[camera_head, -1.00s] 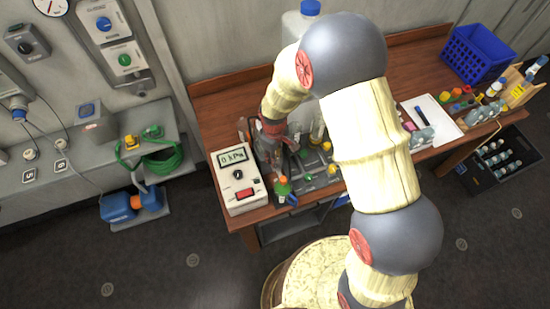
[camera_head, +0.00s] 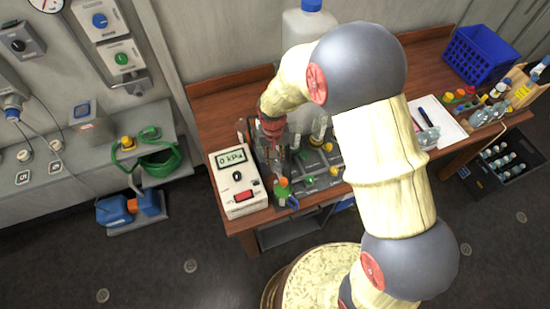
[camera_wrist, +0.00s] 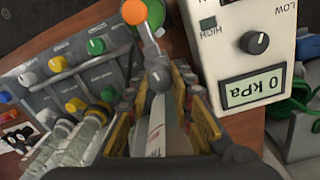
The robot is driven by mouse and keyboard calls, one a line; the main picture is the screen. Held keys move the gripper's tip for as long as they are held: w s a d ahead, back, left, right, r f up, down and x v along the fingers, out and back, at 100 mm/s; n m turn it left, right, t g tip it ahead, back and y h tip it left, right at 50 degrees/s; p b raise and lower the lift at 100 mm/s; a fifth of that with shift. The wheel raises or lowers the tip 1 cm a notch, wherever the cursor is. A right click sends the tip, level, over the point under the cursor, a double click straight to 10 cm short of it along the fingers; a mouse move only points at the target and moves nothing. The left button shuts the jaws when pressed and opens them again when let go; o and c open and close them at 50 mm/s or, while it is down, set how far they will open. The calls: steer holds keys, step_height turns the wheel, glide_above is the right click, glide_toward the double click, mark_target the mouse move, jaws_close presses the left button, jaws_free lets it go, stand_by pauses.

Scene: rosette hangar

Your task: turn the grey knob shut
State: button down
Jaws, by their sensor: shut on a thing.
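A grey knob (camera_wrist: 160,80) with a rounded top shows between my fingertips in the wrist view. My gripper (camera_wrist: 160,88) has its yellow-padded fingers on either side of it and is shut on it. The pads hide part of the knob, and a white strip with lettering runs below it. In the head view my gripper (camera_head: 272,142) points down at the left part of the wooden bench, beside the gauge box. The knob cannot be made out there.
The white gauge box (camera_head: 238,190) reads 0 kPa. A bottle with an orange cap (camera_wrist: 134,12) stands close to my gripper. A panel of coloured knobs (camera_wrist: 57,64) and clear glassware (camera_wrist: 80,140) lie at the left. A blue basket (camera_head: 478,52) is far right.

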steer(key=shift+w+m, duration=0.1)
steer(key=shift+m, duration=0.7)
steer(key=shift+r, duration=0.1)
steer(key=c, duration=1.8)
jaws_free()
steer(key=r, duration=1.2)
steer(key=shift+a, duration=0.2)
steer(key=shift+f, duration=0.1)
